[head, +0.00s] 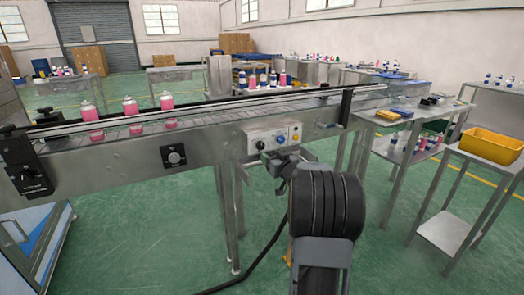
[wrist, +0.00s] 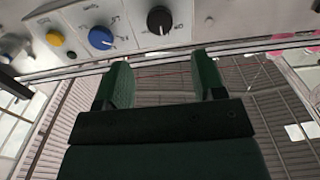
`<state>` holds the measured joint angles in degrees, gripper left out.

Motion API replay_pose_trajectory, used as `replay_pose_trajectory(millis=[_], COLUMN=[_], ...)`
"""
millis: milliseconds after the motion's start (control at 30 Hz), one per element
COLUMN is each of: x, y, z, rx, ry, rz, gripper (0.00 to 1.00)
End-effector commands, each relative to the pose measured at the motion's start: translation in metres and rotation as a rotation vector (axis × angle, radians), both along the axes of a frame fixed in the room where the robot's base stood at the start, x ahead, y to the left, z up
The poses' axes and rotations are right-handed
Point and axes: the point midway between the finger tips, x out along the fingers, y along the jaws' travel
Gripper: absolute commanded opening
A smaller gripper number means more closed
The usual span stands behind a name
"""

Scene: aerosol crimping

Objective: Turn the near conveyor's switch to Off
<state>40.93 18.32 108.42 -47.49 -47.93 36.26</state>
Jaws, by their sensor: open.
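The near conveyor (head: 120,160) runs across the head view with a steel side. A white control panel (head: 272,136) on that side carries a black knob (head: 261,144), a blue knob (head: 280,139) and a yellow button (head: 295,138). In the wrist view the black knob (wrist: 159,20), blue knob (wrist: 101,38) and yellow button (wrist: 55,38) show at the top. A separate dark box with a round knob (head: 174,156) sits left of the panel. My gripper (wrist: 164,72) is open and empty, just below the panel, apart from the knobs. Knob settings are too small to read.
Pink bottles (head: 130,106) stand on the conveyor at left. A black unit (head: 28,165) is at its left end. Steel tables, one with a yellow bin (head: 492,145), stand at right. Green floor in front is mostly clear, with a black cable on it.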

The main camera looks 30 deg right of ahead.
Motion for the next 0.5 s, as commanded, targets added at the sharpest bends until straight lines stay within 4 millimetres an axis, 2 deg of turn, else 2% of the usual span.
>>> replay_pose_trajectory(millis=[33, 200, 500], x=[0.012, 0.043, 0.078], y=[0.0, -0.005, -0.01], z=[-0.002, -0.002, -0.001], rx=[0.0, -0.001, -0.001], ry=[0.0, 0.001, 0.001], rz=[0.003, 0.002, 0.001], gripper=[0.63, 0.63, 0.63])
